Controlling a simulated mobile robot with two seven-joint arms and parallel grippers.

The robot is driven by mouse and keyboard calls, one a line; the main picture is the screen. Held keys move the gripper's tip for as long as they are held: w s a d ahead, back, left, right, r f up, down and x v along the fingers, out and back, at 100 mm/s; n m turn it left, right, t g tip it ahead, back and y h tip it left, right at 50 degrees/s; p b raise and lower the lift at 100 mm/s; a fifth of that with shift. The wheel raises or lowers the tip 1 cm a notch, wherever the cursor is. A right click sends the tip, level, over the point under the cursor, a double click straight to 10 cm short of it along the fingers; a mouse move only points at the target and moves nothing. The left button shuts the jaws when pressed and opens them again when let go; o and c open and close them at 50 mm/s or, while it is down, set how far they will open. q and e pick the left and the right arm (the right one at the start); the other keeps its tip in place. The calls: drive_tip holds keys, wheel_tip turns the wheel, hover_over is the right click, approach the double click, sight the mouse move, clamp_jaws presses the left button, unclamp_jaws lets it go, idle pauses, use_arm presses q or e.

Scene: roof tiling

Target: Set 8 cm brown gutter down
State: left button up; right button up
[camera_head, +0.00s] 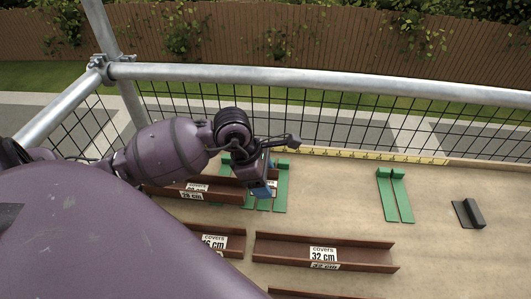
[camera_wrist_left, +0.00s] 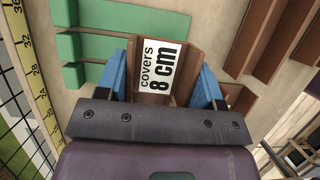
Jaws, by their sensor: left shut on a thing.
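My left gripper (camera_head: 264,186) is over the board, close to the green brackets (camera_head: 282,187). It is shut on the 8 cm brown gutter, a short brown channel. In the left wrist view the gutter (camera_wrist_left: 189,60) sits between the blue fingertips (camera_wrist_left: 163,82), with its white label "covers 8 cm" facing the camera. The gutter's underside is hidden, so I cannot tell whether it touches the board or a bracket. In the head view the gripper mostly covers it. My right gripper is not in view.
Brown gutters marked 32 cm (camera_head: 285,249), 16 cm (camera_head: 232,246) and 28 cm (camera_head: 222,195) lie on the board. A green bracket pair (camera_head: 395,195) and a dark block (camera_head: 468,213) stand to the right. A yellow tape (camera_head: 375,156) runs along the back edge, near the mesh railing.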

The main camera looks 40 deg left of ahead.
use_arm(q)
drive_tip(key=shift+f, duration=0.6)
drive_tip(key=shift+f+b, duration=0.3)
drive_tip(key=shift+f, duration=1.3)
drive_tip(key=o, duration=0.9)
drive_tip(key=shift+f, duration=0.1)
